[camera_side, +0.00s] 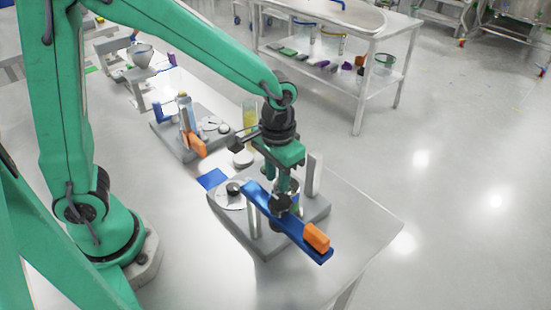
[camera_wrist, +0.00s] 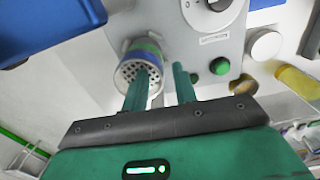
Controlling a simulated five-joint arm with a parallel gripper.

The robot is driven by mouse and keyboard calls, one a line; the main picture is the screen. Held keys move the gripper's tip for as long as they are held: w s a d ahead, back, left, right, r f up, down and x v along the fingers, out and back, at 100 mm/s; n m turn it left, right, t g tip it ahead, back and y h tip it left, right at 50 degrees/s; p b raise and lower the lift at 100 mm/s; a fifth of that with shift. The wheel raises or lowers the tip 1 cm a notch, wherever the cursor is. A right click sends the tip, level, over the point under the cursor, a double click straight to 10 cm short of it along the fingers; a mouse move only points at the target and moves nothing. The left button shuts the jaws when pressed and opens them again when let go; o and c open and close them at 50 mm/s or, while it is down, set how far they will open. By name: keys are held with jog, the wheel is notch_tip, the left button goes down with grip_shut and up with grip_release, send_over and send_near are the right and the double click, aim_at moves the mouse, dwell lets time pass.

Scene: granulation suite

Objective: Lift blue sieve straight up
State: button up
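In the wrist view, a round cup with a perforated face and a blue-green band, likely the blue sieve (camera_wrist: 144,50), sits at the upper middle. In the side view it is mostly hidden behind my gripper and the blue bar. My gripper (camera_side: 284,190) points down over the grey device. In the wrist view its two green fingers (camera_wrist: 162,64) are apart. The left finger overlaps the perforated face and the right finger is outside the rim. I cannot tell whether either finger touches the cup.
A long blue bar (camera_side: 262,207) with an orange end (camera_side: 317,236) crosses in front of the grey device (camera_side: 240,228). A green button (camera_wrist: 219,66), a white round cap (camera_wrist: 265,45) and a yellow bottle (camera_wrist: 298,82) are to the right. Another device (camera_side: 172,138) stands behind.

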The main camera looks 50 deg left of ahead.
grip_shut()
jog(key=shift+r, duration=0.1)
notch_tip(320, 180, up, 10)
dwell(0.9)
jog(key=shift+r, duration=0.7)
dwell(0.4)
jog(key=shift+r, duration=0.35)
jog(key=shift+r, duration=0.4)
